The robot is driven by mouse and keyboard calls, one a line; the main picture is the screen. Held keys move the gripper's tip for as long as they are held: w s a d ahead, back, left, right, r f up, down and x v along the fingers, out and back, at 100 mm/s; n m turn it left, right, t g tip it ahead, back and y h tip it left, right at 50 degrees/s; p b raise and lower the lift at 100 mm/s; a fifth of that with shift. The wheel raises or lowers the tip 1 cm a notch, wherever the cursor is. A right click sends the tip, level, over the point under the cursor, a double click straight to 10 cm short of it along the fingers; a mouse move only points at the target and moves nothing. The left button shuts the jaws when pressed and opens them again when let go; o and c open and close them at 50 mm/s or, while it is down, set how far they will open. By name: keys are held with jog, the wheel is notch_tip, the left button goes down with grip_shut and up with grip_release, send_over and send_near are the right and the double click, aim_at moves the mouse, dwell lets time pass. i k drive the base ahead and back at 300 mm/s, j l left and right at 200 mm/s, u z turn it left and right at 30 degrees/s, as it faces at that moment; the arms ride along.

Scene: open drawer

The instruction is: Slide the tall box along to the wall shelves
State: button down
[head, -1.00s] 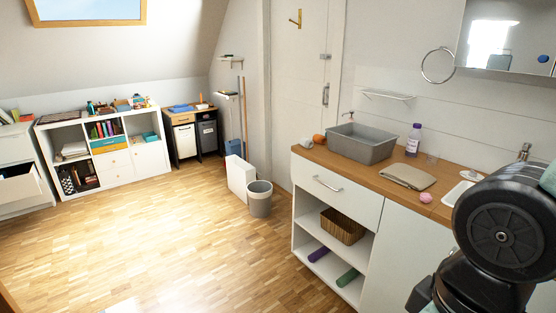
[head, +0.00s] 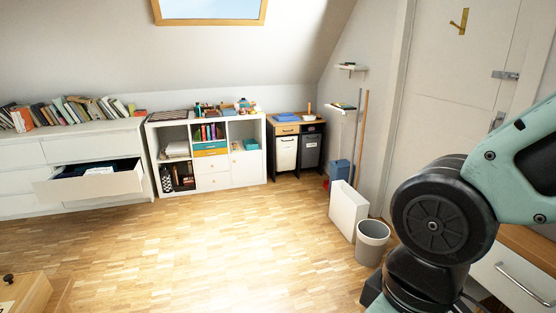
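The tall box is most likely the white upright box (head: 347,210) on the floor by the right wall. It stands just left of a grey bin. Two small wall shelves, an upper one (head: 351,67) and a lower one (head: 342,107), are on the wall above and beyond it. Each has small items on it. My arm's links fill the right side of the head view, but my gripper is out of the frame.
The grey bin (head: 372,242) is close beside the box. A blue container (head: 340,170) and an upright pole (head: 360,138) stand behind it. An open drawer (head: 90,183) juts from the white dresser at left. The middle of the wood floor (head: 235,235) is clear.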

aim_at(348, 207)
jog(key=i+u, duration=0.2)
jog(key=i, duration=0.8)
jog(key=i+u, duration=0.2)
jog(key=i, duration=0.8)
jog(key=i+z, duration=0.2)
jog(key=i, duration=0.3)
jog(key=i+z, duration=0.2)
jog(key=i, duration=0.3)
jog(key=i+j+z, duration=0.2)
jog(key=i, duration=0.3)
jog(key=i+j+z, duration=0.2)
jog(key=i, duration=0.3)
jog(key=i+j+z, duration=0.1)
jog(key=i+z, duration=0.4)
jog(key=i, duration=0.2)
